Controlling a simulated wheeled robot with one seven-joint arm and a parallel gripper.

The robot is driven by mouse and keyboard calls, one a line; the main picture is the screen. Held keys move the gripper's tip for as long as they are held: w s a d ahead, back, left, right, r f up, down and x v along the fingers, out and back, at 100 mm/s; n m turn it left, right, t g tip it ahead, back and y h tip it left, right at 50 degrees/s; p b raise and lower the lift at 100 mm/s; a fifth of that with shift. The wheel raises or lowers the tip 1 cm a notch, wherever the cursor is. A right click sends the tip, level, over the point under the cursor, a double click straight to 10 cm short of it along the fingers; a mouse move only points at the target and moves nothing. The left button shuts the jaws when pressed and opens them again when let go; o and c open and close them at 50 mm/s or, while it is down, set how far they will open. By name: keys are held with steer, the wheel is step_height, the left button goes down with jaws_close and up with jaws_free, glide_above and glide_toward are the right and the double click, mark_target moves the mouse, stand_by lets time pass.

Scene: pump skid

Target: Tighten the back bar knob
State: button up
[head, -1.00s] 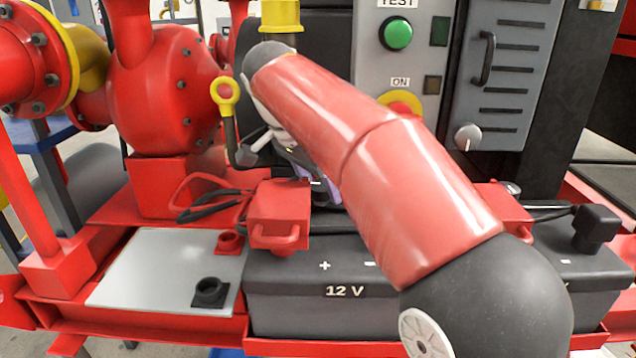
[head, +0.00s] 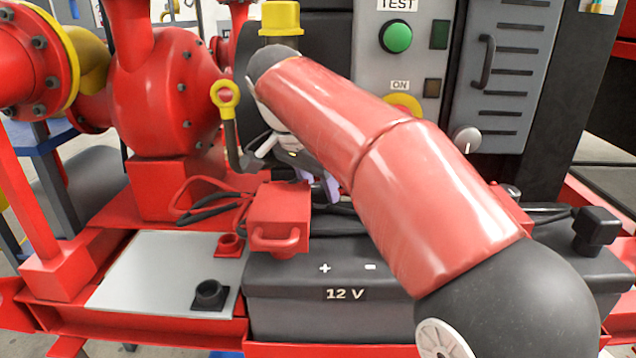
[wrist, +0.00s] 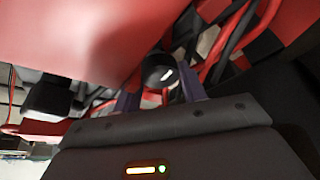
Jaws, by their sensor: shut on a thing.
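A black round knob with a white mark (wrist: 160,72) shows in the wrist view, between the two purple fingers of my gripper (wrist: 159,92). My gripper is shut on this knob. In the head view the fingers (head: 318,186) show only in part, below my red arm and behind the red battery terminal cover.
A dark 12 V battery (head: 290,305) stands in front, with a red terminal cover (head: 279,217) on it. A yellow-ringed dipstick (head: 226,96) stands left of my wrist. A black knob (head: 597,225) stands at the right. The control panel (head: 425,60) is behind.

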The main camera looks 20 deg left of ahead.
steer(key=n, duration=0.1)
steer(key=n+y, duration=0.1)
steer(key=n, duration=0.1)
steer(key=n+y, duration=0.1)
steer(key=n, duration=0.1)
steer(key=shift+d+t, duration=0.25)
steer(key=shift+t, duration=0.05)
steer(key=shift+d+n+y+p, duration=0.1)
steer(key=shift+n+y+p, duration=0.65)
steer(key=shift+n, duration=1.45)
steer(key=o, duration=1)
steer(key=shift+c, duration=0.2)
steer(key=shift+r, duration=0.1)
steer(key=p+v, duration=0.1)
steer(key=v, duration=0.6)
steer(key=shift+r, duration=0.3)
steer(key=shift+d, duration=0.1)
